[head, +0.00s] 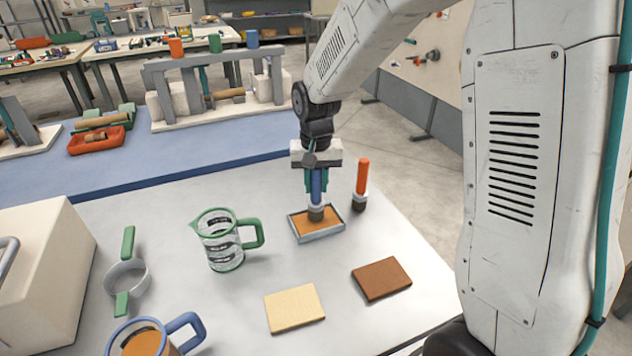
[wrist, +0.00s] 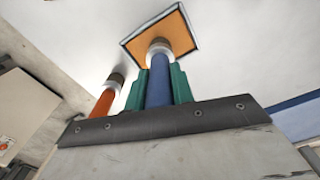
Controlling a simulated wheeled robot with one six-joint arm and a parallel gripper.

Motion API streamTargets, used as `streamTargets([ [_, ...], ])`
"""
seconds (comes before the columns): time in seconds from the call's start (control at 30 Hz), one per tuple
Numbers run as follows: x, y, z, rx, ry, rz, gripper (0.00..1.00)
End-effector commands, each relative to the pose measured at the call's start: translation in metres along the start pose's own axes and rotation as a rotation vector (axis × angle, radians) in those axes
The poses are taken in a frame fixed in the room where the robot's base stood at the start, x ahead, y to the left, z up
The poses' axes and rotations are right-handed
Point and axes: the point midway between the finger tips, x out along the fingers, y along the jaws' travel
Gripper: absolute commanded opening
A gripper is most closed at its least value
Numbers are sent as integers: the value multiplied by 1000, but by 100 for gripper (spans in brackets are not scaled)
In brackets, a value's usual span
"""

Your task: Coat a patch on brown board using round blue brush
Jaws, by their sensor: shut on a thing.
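My gripper (head: 316,183) is shut on the blue-handled round brush (head: 317,200), which points bristles-down. The wrist view shows the blue handle (wrist: 159,84) between my green fingers. The brush head is over or in a shallow grey tray (head: 303,238) holding orange-brown liquid; whether the bristles touch the liquid I cannot tell. The brown board (head: 381,279) lies flat on the white table, to the right and nearer than the tray. A pale yellow board (head: 294,308) lies to its left. An orange-handled brush (head: 361,183) stands bristles-down just right of the tray.
A clear jug with green handle (head: 222,242) stands left of the tray. A strainer with green handles (head: 126,275), a mug with blue handle (head: 146,340) and a beige box (head: 45,270) are further left. The table between tray and boards is clear.

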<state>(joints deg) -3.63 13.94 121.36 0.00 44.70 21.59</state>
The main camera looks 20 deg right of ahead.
Motion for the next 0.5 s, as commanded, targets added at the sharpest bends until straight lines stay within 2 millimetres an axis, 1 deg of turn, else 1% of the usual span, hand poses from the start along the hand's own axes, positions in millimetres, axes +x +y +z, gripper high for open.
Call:
streamTargets([
  [0.5,5,0,0,0,-1,0,1],
])
